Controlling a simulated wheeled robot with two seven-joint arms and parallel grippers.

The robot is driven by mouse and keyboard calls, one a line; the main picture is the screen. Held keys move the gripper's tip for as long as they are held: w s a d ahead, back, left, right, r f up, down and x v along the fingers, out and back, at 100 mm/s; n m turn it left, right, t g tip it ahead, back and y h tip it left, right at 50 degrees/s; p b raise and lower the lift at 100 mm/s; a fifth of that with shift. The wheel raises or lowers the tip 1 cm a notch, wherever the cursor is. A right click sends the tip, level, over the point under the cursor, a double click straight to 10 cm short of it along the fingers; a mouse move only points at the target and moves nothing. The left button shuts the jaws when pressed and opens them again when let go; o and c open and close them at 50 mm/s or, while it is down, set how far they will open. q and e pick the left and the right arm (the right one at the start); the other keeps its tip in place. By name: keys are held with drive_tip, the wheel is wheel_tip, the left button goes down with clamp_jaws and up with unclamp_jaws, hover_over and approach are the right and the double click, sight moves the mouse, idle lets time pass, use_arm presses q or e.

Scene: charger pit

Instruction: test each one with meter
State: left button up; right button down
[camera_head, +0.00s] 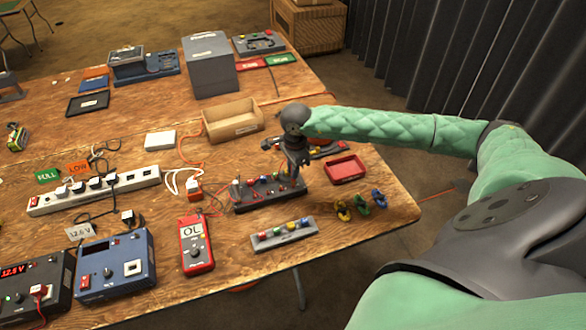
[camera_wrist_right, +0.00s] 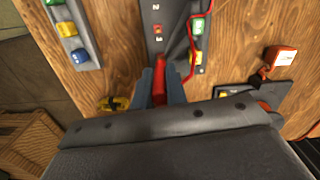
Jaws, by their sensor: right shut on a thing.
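A red meter (camera_head: 196,245) lies on the table, its display reading "OL". Right of it a dark block (camera_head: 262,196) carries a row of small coloured parts with red wires. My right gripper (camera_head: 294,170) is over the right end of this block. In the right wrist view my right gripper (camera_wrist_right: 160,85) is shut on a slim red piece, between the two grey-blue fingers. The numbered face of the block (camera_wrist_right: 160,25) lies just beyond the fingertips. I cannot tell whether the red piece touches the block. My left gripper is not in view.
A grey strip with coloured knobs (camera_head: 285,233) and several coloured clips (camera_head: 361,204) lie near the front edge. A red tray (camera_head: 346,168), an open wooden box (camera_head: 233,118), a white power strip (camera_head: 95,190) and a blue charger unit (camera_head: 115,268) stand around.

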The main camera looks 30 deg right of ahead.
drive_tip(key=shift+f+b, duration=0.35)
drive_tip(key=shift+b, duration=0.05)
drive_tip(key=shift+b, duration=0.45)
idle(1.0)
drive_tip(key=shift+f+b, duration=0.25)
drive_tip(key=shift+b, duration=0.2)
idle(0.7)
drive_tip(key=c, duration=1)
unclamp_jaws()
drive_tip(key=shift+r, duration=0.1)
drive_tip(key=shift+r+p, duration=0.75)
drive_tip(key=shift+r, duration=2.95)
